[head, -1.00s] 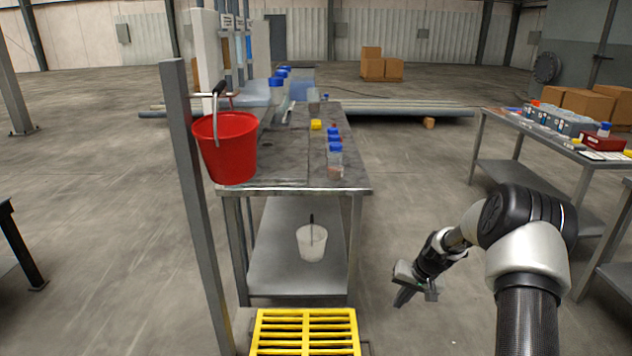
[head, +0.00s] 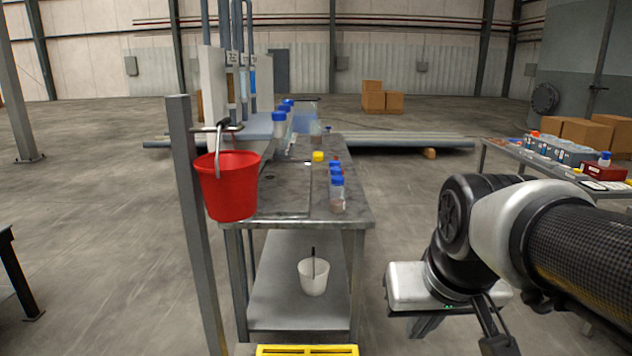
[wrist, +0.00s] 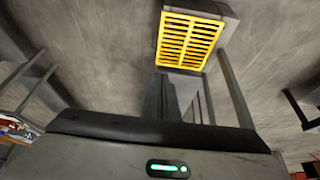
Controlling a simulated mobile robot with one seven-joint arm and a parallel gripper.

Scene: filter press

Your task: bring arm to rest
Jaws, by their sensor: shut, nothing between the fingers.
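My arm fills the lower right of the head view, folded close to the camera. My gripper (head: 426,325) hangs below the pale wrist housing, to the right of the steel bench (head: 262,209). It is shut and empty, apart from the bench and every loose object. The fingertips are partly hard to make out in the head view.
A red bucket (head: 229,186) hangs on a grey post (head: 196,230) left of the bench. Blue-capped bottles (head: 337,195) stand on the bench, and a white bucket (head: 313,278) is on its lower shelf. A side table (head: 540,165) stands at right. Open floor lies between.

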